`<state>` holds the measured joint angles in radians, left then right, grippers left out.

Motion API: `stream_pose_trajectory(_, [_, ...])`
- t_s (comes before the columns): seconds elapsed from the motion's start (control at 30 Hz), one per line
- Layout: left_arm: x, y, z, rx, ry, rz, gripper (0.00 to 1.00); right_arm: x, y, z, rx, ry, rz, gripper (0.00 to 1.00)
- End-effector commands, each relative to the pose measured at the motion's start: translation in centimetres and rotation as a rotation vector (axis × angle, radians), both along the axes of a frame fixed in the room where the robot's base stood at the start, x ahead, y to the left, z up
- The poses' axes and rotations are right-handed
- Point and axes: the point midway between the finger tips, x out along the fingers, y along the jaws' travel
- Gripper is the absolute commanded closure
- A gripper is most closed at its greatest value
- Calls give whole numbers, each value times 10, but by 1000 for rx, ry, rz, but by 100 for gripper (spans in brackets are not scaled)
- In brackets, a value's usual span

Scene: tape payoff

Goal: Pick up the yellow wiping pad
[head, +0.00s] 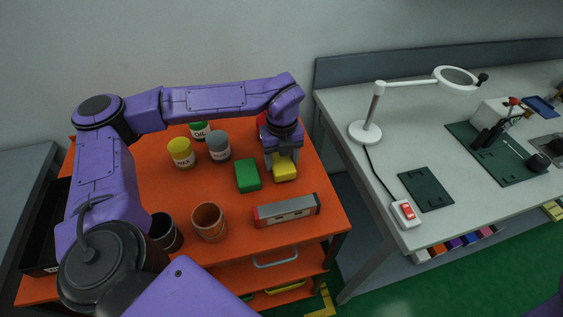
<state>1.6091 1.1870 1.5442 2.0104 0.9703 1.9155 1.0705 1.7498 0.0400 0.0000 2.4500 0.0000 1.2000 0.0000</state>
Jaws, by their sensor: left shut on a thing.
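The yellow wiping pad (285,172) is on or just above the orange tabletop, toward its right side; I cannot tell whether it touches the top. My left gripper (282,158) comes down over it from above and is shut on it. The fingers hide the pad's upper back part. A green block (248,176) sits close to the left of the pad. My right gripper is not in view.
On the orange cart (155,200) stand a yellow-lidded can (181,153), a grey-lidded can (218,146), a green-labelled can (199,130), an orange cup (208,222), a dark cup (166,232) and a grey-red bar (287,210). A grey bench (340,110) with a magnifier lamp (366,131) stands right.

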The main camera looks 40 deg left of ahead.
Motion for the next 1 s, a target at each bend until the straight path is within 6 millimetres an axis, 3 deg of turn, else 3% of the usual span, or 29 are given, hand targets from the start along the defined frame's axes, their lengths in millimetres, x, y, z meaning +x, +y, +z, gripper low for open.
stream_pose_trajectory(0.07, [1,0,17,0,-9,-1,73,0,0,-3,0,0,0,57])
stream_pose_trajectory(0.3, [-53,-2,79,0,-12,-1,73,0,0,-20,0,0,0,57])
stream_pose_trajectory(0.43, [-93,-4,93,-1,-10,-2,73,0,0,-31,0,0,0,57])
stream_pose_trajectory(0.6, [-126,-6,109,-1,-6,-1,73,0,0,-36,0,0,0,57])
stream_pose_trajectory(0.77, [-139,-7,116,-1,-2,0,73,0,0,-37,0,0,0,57])
stream_pose_trajectory(1.0, [-140,-7,117,-1,-1,-1,73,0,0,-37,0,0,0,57])
